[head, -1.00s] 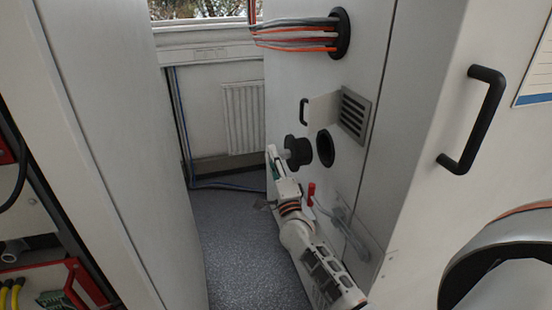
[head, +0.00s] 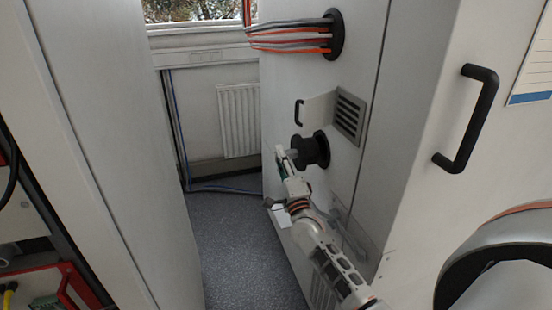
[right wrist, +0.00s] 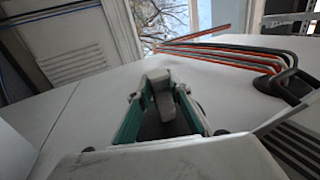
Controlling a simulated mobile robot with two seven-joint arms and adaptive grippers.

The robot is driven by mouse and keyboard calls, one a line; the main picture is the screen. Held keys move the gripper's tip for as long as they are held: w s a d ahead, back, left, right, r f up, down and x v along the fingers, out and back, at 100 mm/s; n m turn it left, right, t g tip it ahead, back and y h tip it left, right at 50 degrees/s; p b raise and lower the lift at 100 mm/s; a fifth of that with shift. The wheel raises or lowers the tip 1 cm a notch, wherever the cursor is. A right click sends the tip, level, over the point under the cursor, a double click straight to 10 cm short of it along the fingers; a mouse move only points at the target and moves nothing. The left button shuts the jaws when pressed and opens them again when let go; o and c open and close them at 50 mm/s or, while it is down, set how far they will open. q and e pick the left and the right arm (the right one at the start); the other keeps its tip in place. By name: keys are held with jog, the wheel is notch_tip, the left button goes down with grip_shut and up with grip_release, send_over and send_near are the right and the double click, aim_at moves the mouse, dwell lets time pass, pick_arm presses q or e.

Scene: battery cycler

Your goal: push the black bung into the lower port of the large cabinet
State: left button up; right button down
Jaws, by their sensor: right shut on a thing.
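The large cabinet (head: 345,190) is white and stands at the middle right of the head view. The black bung (head: 306,151) is at its lower port (head: 323,147), a dark round opening whose right rim shows behind it. The bung looks lined up with the port and touching or partly in it; how deep I cannot tell. In the right wrist view, the gripper's green-sided fingers (right wrist: 160,112) close around the grey stem (right wrist: 161,78). My left gripper is out of view.
Red, grey and orange cables (head: 290,37) enter the upper port (head: 335,34) above. A vent grille (head: 349,116) and a small black handle (head: 298,112) sit near the lower port. A large black handle (head: 470,120) projects at right. The floor aisle (head: 235,235) is free.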

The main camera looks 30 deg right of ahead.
jog(key=shift+d+r, duration=0.1)
jog(key=shift+d, duration=0.1)
jog(key=shift+s+r+p, duration=0.1)
jog(key=shift+s+p, duration=0.05)
jog(key=shift+p, duration=0.3)
dwell(0.7)
jog(key=shift+s+d, duration=0.2)
jog(key=shift+d, duration=0.65)
dwell(0.8)
jog(key=shift+p, duration=0.35)
dwell(0.6)
jog(key=shift+s+d, duration=0.2)
jog(key=shift+d, duration=0.7)
jog(key=shift+s+d, duration=0.2)
jog(key=shift+d, duration=0.65)
dwell(2.3)
